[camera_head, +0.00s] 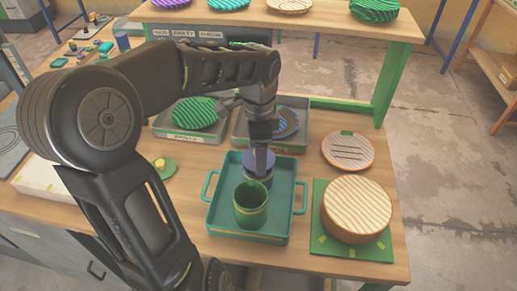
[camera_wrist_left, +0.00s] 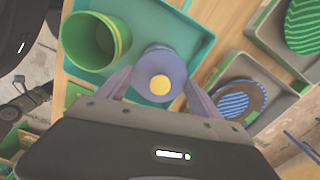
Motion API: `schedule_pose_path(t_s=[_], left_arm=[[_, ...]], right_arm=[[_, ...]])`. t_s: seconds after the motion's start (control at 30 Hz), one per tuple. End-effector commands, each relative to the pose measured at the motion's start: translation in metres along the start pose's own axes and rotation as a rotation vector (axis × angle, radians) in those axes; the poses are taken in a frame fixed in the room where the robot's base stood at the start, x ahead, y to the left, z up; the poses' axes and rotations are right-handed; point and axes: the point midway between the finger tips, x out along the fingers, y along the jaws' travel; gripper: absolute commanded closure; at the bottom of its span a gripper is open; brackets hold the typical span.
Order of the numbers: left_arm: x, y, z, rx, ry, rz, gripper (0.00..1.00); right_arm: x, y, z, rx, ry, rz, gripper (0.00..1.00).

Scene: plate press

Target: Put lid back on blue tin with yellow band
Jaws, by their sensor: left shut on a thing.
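A blue-purple lid (camera_head: 258,158) with a yellow knob shows between the fingers of my left gripper (camera_head: 260,150). In the left wrist view my left gripper (camera_wrist_left: 159,82) has one finger on each side of the lid (camera_wrist_left: 158,60), and it is shut on the lid. The blue tin (camera_head: 264,181) is right below the lid in the teal tray (camera_head: 220,213), mostly hidden; I cannot tell whether the lid rests on its rim. My right gripper is not in view.
An open green tin (camera_head: 250,203) stands in the tray just in front of the blue tin. A green lid with a yellow knob (camera_head: 160,164) lies to the left. A large round striped block (camera_head: 356,208) sits on a green mat at right. Grey trays with plates (camera_head: 200,113) stand behind.

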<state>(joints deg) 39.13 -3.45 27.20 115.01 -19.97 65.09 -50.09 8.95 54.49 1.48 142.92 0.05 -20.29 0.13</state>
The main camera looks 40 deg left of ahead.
Motion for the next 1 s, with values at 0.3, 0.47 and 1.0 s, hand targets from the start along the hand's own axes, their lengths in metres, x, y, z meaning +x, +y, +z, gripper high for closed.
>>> schedule_pose_path(t_s=[0.3,0.47,1.0], left_arm=[[0.0110,-0.0002,0.0001,-0.001,0.000,-0.001,0.64],[0.0107,-0.0002,0.0002,-0.001,0.000,0.000,0.64],[0.0099,0.0001,-0.0001,0.001,0.000,-0.001,0.64]], right_arm=[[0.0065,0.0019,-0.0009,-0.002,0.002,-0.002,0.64],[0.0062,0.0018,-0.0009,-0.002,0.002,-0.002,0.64],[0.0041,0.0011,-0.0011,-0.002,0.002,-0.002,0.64]])
